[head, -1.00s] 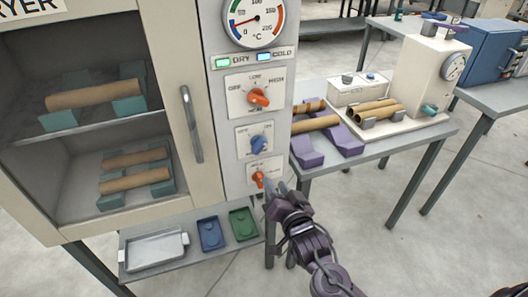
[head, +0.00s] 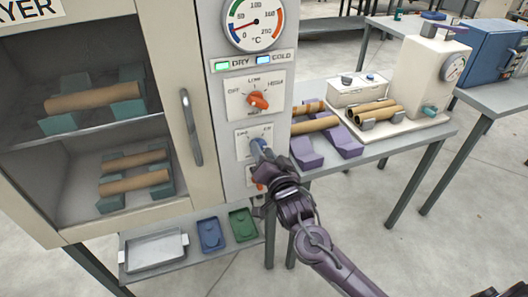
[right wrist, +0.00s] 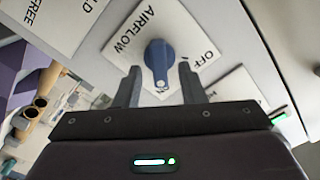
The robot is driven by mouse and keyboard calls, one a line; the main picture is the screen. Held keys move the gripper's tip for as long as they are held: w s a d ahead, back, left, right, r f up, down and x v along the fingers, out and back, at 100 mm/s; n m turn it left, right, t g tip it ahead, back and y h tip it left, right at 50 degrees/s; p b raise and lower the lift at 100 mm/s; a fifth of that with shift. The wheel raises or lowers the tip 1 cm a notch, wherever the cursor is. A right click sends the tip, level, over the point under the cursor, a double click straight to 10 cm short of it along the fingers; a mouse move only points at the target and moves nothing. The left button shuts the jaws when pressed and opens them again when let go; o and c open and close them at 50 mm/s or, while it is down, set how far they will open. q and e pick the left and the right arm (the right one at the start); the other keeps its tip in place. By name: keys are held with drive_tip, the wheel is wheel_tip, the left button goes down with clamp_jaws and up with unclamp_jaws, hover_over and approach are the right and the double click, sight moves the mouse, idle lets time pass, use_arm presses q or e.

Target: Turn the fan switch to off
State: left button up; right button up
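The blue knob (head: 255,143) sits on a white plate on the dryer's front panel, between two orange knobs. In the right wrist view, the blue knob (right wrist: 158,57) has AIRFLOW and OFF printed around it. Its narrow end with a white mark points toward my gripper, not at the word OFF. My right gripper (right wrist: 160,70) is open, one finger on each side of the knob; I cannot tell whether they touch it. In the head view, my right gripper (head: 264,152) partly covers the knob. My left gripper is not in view.
The upper orange knob (head: 258,101) is just above, and the lower orange knob (head: 257,183) is mostly hidden by my gripper. The dryer door handle (head: 191,126) stands out to the left. A table with purple holders (head: 307,153) and brown tubes is to the right.

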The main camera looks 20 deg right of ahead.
clamp_jaws()
idle(0.3)
drive_tip(key=shift+a+n+p, duration=0.2)
drive_tip(key=shift+n+p, duration=1.85)
drive_tip(key=shift+n, duration=1.9)
drive_tip(key=shift+a+n+p, duration=0.2)
drive_tip(key=shift+n+p, duration=1.85)
drive_tip(key=shift+n, duration=1.9)
